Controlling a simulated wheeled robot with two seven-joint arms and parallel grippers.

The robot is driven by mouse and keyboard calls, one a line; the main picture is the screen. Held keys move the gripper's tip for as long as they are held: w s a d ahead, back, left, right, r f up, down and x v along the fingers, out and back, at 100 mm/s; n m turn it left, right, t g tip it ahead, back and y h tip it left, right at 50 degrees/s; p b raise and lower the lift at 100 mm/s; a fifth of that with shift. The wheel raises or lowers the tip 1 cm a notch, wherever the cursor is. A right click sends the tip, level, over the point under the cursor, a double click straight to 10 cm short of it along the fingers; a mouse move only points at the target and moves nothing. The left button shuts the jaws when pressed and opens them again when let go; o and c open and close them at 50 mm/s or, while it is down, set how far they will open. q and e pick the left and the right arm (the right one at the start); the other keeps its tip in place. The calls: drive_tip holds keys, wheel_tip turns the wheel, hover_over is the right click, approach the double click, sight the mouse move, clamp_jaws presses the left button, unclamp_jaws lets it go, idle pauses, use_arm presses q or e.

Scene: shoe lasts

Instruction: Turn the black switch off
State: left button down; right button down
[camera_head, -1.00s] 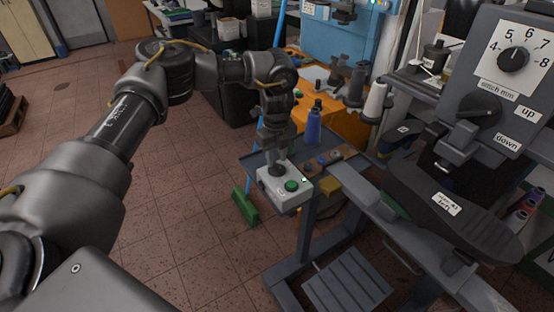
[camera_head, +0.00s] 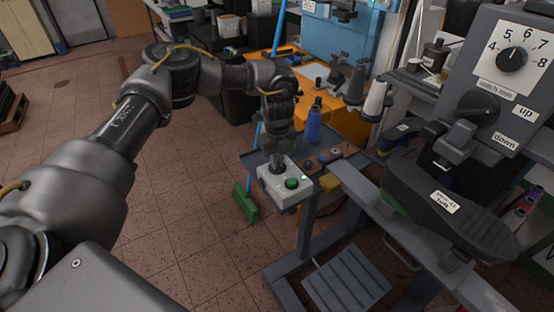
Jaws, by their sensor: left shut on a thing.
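A light grey control box (camera_head: 271,186) with a green button (camera_head: 292,183) sits at the front corner of the grey bench, in the middle of the head view. A small green light (camera_head: 304,178) glows at its edge. My left gripper (camera_head: 277,166) points down over the box's top, left of the green button. It is shut on the black switch (camera_head: 277,170), which is mostly hidden under the fingers, so its position cannot be read. My right gripper is not in view.
A blue thread cone (camera_head: 313,124) stands behind the box on the bench. A grey machine with a dial (camera_head: 511,59) and a dark shoe last (camera_head: 450,210) fill the right. The floor at left is open.

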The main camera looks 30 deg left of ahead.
use_arm(q)
drive_tip(key=n+p, duration=0.2)
drive_tip(key=n, duration=0.1)
drive_tip(key=shift+r+n, duration=0.15)
drive_tip(key=shift+n, duration=0.15)
drive_tip(key=n+p, duration=0.3)
drive_tip(key=shift+n, duration=0.3)
drive_tip(key=n+p, duration=0.7)
drive_tip(key=shift+r, duration=0.1)
drive_tip(key=n+p, duration=0.2)
drive_tip(key=shift+p, duration=0.3)
drive_tip(key=shift+f+n+p, duration=0.25)
drive_tip(key=shift+n+p, duration=0.45)
drive_tip(key=shift+n, duration=0.2)
